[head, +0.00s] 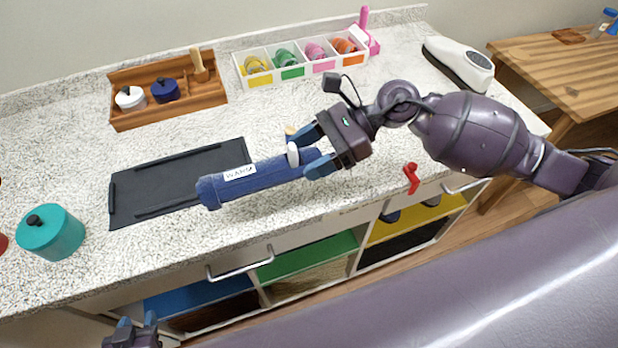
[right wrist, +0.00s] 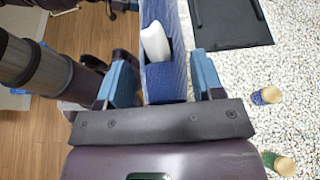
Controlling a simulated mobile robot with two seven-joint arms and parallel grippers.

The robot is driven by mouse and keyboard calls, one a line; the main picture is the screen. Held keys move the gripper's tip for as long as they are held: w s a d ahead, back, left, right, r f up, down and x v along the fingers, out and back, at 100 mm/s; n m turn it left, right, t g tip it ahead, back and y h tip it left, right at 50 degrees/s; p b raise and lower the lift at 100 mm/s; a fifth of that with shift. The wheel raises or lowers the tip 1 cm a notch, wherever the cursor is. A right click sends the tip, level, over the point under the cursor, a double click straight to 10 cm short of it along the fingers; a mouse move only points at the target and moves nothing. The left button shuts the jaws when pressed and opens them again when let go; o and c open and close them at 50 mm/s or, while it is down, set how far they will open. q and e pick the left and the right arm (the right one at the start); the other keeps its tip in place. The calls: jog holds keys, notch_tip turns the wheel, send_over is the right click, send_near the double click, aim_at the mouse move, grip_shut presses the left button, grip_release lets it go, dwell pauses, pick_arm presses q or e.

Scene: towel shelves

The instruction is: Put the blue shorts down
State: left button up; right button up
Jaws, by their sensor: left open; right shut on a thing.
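Whether the bundle touches the counter is unclear. My left gripper (head: 132,335) is at the bottom left, below the counter, open and partly cut off.
The black tray (head: 180,175) lies on the speckled counter. A teal lidded pot (head: 50,232) stands left, a red object (head: 411,178) right. Behind are a wooden rack (head: 168,90) and a white divider box (head: 300,60). Colored open shelves (head: 308,256) are below.

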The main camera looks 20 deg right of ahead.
notch_tip(320, 180, down, 4)
jog(key=shift+r, duration=0.1)
notch_tip(320, 180, down, 4)
jog(key=shift+f, duration=0.15)
jog(key=o, duration=1.1)
jog(key=b+v, duration=0.2)
jog(key=v, duration=0.8)
jog(key=shift+d, duration=0.2)
jog(key=shift+v, duration=0.85)
